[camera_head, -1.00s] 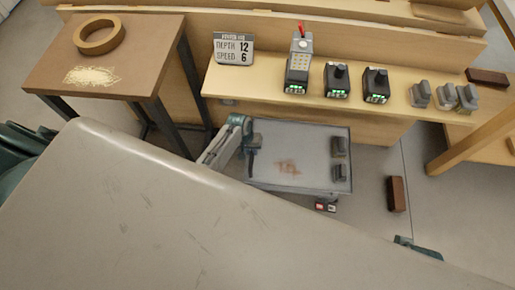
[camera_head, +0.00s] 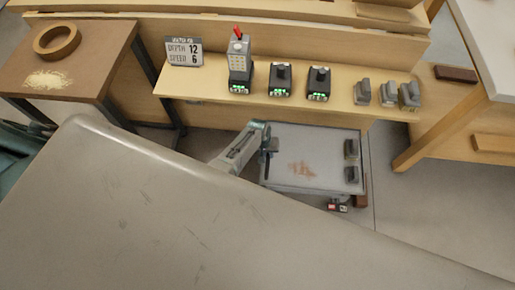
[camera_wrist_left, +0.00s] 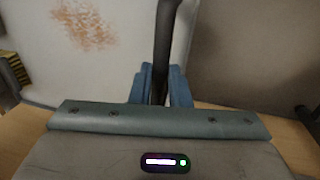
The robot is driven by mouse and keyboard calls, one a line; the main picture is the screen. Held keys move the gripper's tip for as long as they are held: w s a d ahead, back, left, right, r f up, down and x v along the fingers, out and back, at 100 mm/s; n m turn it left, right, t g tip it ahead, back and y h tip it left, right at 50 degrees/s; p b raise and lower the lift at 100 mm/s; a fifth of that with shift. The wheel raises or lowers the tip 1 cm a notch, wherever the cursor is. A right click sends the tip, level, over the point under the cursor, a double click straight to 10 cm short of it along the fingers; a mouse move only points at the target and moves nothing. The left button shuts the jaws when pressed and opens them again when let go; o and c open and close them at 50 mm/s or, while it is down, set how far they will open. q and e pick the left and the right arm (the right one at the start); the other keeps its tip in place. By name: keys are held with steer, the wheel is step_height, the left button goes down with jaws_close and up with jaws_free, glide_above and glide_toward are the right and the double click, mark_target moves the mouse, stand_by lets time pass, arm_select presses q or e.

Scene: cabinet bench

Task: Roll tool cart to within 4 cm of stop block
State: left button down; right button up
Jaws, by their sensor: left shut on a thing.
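The tool cart (camera_head: 310,172) is a low grey cart with a rust-brown stain on its top, below the bench shelf. My left gripper (camera_head: 268,147) is at the cart's left end, shut on its dark upright handle (camera_head: 266,168). In the left wrist view the blue fingers (camera_wrist_left: 160,88) close around the dark handle bar (camera_wrist_left: 163,40). The brown stop block (camera_head: 361,201) is on the floor at the cart's right end, partly hidden by it. The cart looks very near the block; I cannot tell whether they touch. My right gripper is not in view.
A bench shelf (camera_head: 210,88) with chargers and a sign runs behind. A large grey surface (camera_head: 150,210) covers the foreground. Wooden legs (camera_head: 425,140) stand right; floor between (camera_head: 410,205) is clear.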

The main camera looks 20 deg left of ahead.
arm_select(q)
steer(key=d, duration=0.2)
steer(key=w+d, duration=0.1)
steer(key=shift+d, duration=0.35)
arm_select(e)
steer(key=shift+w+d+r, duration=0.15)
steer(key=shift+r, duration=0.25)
arm_select(q)
steer(key=shift+w+d, duration=0.1)
steer(key=c, duration=1.4)
jaws_free()
steer(key=shift+o, duration=0.2)
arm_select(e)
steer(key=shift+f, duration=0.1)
